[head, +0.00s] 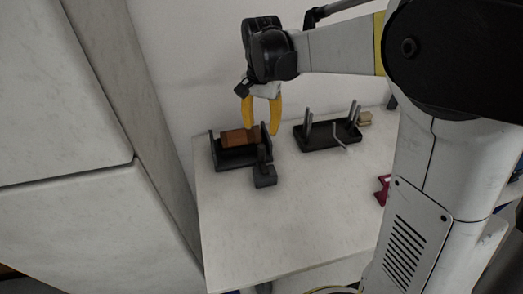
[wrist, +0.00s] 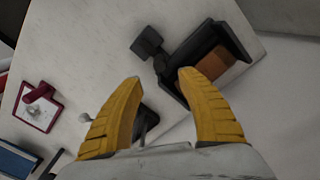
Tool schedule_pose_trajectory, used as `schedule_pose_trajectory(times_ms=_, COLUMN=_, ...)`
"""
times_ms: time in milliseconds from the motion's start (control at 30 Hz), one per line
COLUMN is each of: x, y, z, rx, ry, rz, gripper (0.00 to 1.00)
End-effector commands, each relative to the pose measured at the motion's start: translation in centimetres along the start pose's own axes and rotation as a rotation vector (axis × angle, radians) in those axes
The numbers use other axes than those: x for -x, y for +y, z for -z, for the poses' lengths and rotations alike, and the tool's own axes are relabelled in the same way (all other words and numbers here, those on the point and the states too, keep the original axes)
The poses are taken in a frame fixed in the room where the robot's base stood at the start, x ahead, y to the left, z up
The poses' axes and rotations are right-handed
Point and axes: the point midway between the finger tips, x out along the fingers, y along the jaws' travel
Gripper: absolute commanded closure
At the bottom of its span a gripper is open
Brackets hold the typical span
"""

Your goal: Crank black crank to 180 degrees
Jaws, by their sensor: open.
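The black crank (head: 264,173) is on the front right side of a black film holder (head: 236,160) that carries a brown-orange roll (head: 238,138). In the wrist view the crank (wrist: 148,42) shows as a dark block on an arm beside the holder (wrist: 188,60) and its roll (wrist: 216,64). My gripper (head: 261,124) is open with yellow fingers pointing down, above and behind the crank in the head view. In the wrist view the open fingers (wrist: 160,78) have nothing between them, and the crank lies beyond their tips, apart from them.
A second black base (head: 328,134) with metal posts and a metal crank stands to the right. A red-framed item (head: 383,190) lies at the right. The white table's (head: 290,228) front is clear; a wall stands behind.

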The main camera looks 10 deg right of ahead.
Motion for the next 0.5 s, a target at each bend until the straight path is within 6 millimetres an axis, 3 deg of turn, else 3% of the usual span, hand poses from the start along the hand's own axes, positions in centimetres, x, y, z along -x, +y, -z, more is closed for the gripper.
schedule_pose_trajectory(times_ms=100, x=0.0, y=0.0, z=0.0, rx=-0.126, ry=0.0, rz=0.0, gripper=0.54)
schedule_pose_trajectory(times_ms=267, x=-1.0, y=0.0, z=0.0, rx=-0.177, ry=0.0, rz=0.0, gripper=0.54)
schedule_pose_trajectory(times_ms=500, x=-5.5, y=0.0, z=0.0, rx=-0.176, ry=0.0, rz=0.0, gripper=0.54)
